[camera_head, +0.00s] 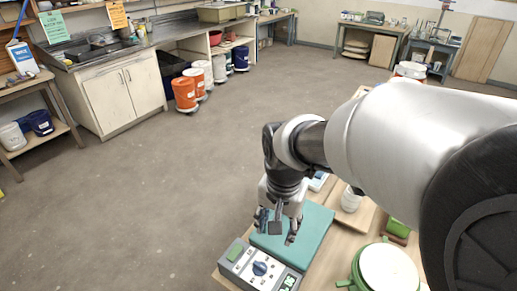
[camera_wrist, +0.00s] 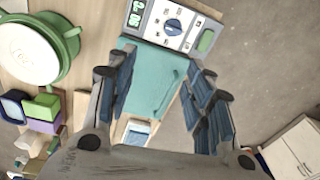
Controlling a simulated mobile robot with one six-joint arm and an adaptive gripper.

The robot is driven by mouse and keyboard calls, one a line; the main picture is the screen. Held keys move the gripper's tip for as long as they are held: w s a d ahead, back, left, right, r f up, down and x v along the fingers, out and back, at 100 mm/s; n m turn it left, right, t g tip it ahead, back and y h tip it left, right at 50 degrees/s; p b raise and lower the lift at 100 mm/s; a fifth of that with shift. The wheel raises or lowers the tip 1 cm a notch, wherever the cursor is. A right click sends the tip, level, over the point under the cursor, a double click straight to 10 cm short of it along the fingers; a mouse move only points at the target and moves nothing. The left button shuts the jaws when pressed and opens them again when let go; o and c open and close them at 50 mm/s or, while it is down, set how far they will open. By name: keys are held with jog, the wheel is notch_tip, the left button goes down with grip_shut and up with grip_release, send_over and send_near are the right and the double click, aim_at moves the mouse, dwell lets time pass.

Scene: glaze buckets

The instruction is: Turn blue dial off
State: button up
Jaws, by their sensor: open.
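The blue dial (camera_head: 260,268) sits on the pale face of a grey control box (camera_head: 280,282) at the bottom of the head view. In the wrist view the dial (camera_wrist: 173,26) is at the top centre, with a pale mark across it. A green display (camera_wrist: 136,13) and a green button (camera_wrist: 206,41) flank it. My gripper (camera_head: 278,228) is open and empty above the teal board beside the box. In the wrist view its fingers (camera_wrist: 163,72) are spread wide below the dial, apart from it. I cannot read the dial's setting.
The teal board (camera_head: 318,222) lies on the wooden table against the box. A green-rimmed round pot (camera_head: 388,268) stands to the right. A white jar (camera_head: 351,198) and green blocks (camera_wrist: 42,106) are also on the table. Open floor lies left of the table.

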aim_at(260, 265)
jog(key=shift+o, duration=0.7)
jog(key=w+a+f+m+g, duration=0.1)
jog(key=w+a+f, duration=0.1)
jog(key=f, duration=0.3)
jog(key=shift+w+a+f+m, duration=0.3)
jog(key=shift+w+a+f, duration=0.05)
jog(key=shift+a, duration=0.55)
notch_tip(260, 265, down, 17)
jog(key=b, duration=0.5)
jog(key=shift+f, duration=0.15)
jog(key=shift+c, duration=0.4)
jog(key=c, duration=1)
jog(key=shift+o, duration=0.2)
